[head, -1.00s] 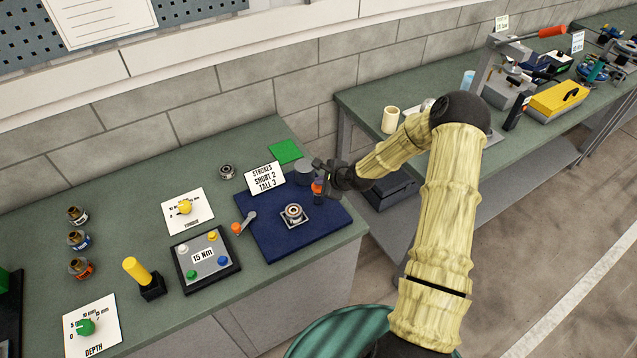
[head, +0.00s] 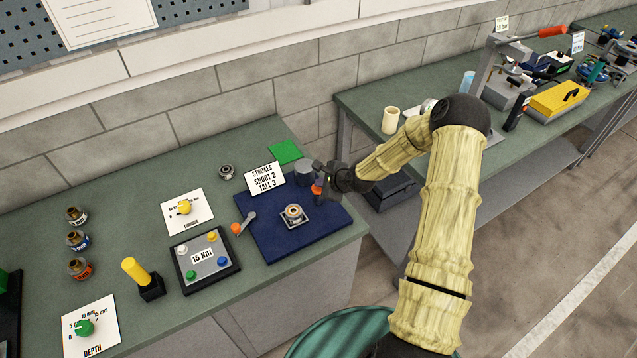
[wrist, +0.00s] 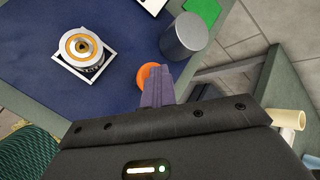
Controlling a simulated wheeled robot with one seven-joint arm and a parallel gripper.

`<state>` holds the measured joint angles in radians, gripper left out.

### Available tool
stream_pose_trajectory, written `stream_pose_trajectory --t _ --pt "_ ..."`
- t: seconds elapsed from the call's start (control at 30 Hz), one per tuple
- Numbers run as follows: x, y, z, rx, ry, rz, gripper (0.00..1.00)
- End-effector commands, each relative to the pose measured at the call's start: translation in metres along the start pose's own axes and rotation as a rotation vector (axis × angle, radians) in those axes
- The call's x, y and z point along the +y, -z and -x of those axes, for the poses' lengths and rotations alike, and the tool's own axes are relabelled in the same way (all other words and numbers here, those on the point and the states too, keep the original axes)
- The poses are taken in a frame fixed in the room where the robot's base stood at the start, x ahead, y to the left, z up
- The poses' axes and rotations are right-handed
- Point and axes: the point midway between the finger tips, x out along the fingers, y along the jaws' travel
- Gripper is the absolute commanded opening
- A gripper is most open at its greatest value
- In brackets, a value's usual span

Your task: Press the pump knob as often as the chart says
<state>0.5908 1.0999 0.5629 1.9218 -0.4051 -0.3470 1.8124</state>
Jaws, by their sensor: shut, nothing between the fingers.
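The chart (head: 265,178) stands on the bench at the back of a dark blue board and reads "STROKES SHORT 2 TALL 3". The orange pump knob (head: 317,190) is at the board's right side; it also shows in the wrist view (wrist: 145,75), partly covered by my fingers. My gripper (head: 319,178) is shut and empty, pointing down right at the knob. I cannot tell whether the fingertips touch it. A round metal part with a golden ring (head: 293,213) sits in a square holder on the board; it also shows in the wrist view (wrist: 84,46).
A grey cylinder (head: 304,173) stands close behind the knob. An orange-ended lever (head: 243,223) is at the board's left edge. A "15 Nm" button panel (head: 202,257), a yellow handle (head: 136,271) and two dials stand farther left. A green square (head: 285,151) lies behind the board.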

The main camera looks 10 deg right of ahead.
Motion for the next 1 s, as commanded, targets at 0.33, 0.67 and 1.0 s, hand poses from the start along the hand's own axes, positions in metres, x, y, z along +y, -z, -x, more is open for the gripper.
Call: stream_pose_trajectory --t 0.33,0.67,1.0 --pt "-0.007 -0.006 0.011 0.002 -0.003 -0.002 0.00" --pt "-0.015 -0.015 0.021 0.001 -0.001 -0.001 0.00" --pt "-0.017 -0.017 0.023 0.000 -0.001 0.000 0.00"
